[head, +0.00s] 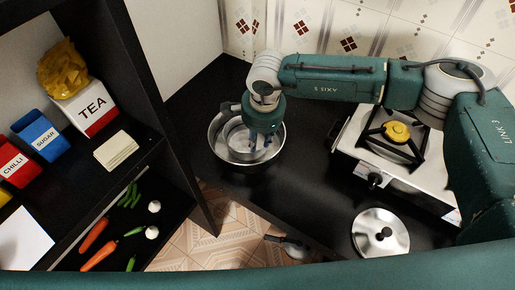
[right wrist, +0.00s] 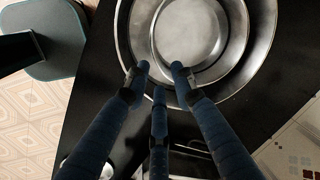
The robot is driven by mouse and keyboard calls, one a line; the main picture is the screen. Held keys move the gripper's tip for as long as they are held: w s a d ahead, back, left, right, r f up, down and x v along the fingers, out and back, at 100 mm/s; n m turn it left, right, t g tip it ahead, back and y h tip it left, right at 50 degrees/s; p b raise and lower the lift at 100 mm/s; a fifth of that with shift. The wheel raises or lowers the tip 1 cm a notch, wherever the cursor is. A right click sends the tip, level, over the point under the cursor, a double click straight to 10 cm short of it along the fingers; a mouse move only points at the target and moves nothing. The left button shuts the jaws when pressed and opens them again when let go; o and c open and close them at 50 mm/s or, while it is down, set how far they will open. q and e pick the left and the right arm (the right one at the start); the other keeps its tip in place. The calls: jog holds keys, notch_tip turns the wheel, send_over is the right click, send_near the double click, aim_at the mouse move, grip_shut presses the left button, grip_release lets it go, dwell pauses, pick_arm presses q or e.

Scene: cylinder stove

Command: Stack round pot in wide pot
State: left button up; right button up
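The wide pot (head: 217,142), a broad steel vessel, stands on the dark counter. The smaller round pot (head: 236,138) sits inside it, with the wide rim around it. In the right wrist view the round pot (right wrist: 190,35) is nested within the wide pot (right wrist: 262,45). My right gripper (head: 261,139) points down over the pots. Its blue fingers (right wrist: 158,76) are spread near the round pot's rim, tips apart, with nothing clearly pinched between them. Exact finger contact is hard to see. My left gripper is out of view.
A white stove (head: 350,145) with a yellow-capped burner stands right. A steel lid (head: 380,233) lies on the counter before it. A dark shelf (head: 150,165) at left holds tins and vegetables. Counter between pots and lid is clear.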

notch_tip(320, 180, up, 6)
jog(key=s+b, duration=0.1)
jog(key=shift+d+r, duration=0.15)
jog(key=shift+d, duration=0.05)
dwell(0.4)
